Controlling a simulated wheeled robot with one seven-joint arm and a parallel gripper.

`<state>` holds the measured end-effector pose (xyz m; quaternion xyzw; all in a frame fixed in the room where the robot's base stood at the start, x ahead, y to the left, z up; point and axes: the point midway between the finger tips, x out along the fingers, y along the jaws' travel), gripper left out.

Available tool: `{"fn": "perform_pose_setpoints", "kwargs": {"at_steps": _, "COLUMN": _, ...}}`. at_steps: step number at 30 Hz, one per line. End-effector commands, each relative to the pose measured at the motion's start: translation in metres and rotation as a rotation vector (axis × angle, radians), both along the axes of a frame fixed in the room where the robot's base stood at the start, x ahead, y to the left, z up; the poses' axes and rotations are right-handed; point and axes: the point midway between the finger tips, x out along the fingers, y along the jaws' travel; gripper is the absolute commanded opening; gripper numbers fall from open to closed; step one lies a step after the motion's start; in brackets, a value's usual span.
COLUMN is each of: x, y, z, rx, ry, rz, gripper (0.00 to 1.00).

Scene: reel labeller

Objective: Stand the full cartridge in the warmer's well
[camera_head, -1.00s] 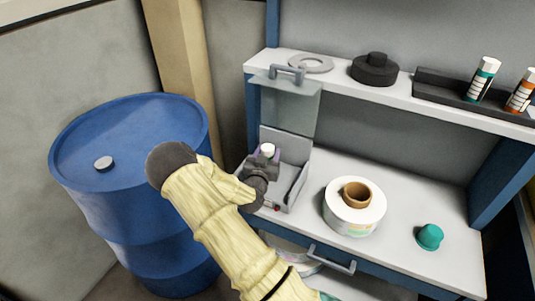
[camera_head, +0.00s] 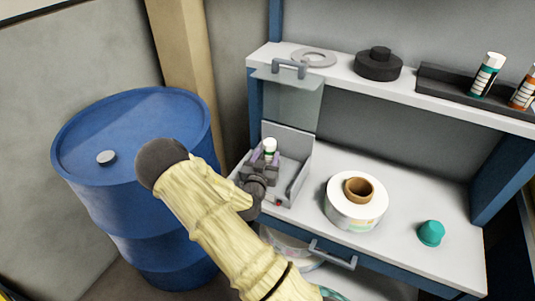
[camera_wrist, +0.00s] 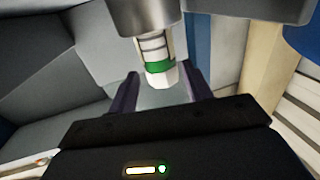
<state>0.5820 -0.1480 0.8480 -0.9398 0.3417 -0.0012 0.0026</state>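A white cartridge with a green band and white tip (camera_head: 269,147) stands upright inside the grey open-fronted warmer (camera_head: 297,178). In the wrist view the cartridge (camera_wrist: 155,55) has its far end in a round grey collar (camera_wrist: 147,14), which appears to be the well; its depth there is hidden. My gripper (camera_head: 268,158) is at the warmer, with its purple fingers on either side of the cartridge. In the wrist view my gripper (camera_wrist: 160,88) is open, with gaps between both fingers and the cartridge. The warmer's clear lid (camera_head: 291,100) is raised.
A label reel (camera_head: 345,215) and a teal cap-like piece (camera_head: 431,233) are on the bench to the right. A shelf above holds a grey ring (camera_head: 313,57), a black hub (camera_head: 378,65) and a dark rack (camera_head: 450,87) with two cartridges. A blue drum (camera_head: 130,190) stands left.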

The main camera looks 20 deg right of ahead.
Motion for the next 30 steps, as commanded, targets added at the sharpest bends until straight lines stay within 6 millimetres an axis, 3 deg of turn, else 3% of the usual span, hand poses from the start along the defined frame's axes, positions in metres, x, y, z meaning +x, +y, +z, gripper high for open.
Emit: {"fn": "perform_pose_setpoints", "kwargs": {"at_steps": 30, "x": -0.049, "y": 0.041, "z": 0.000, "rx": -0.001, "ry": 0.001, "rz": 0.001, "gripper": 0.50}}
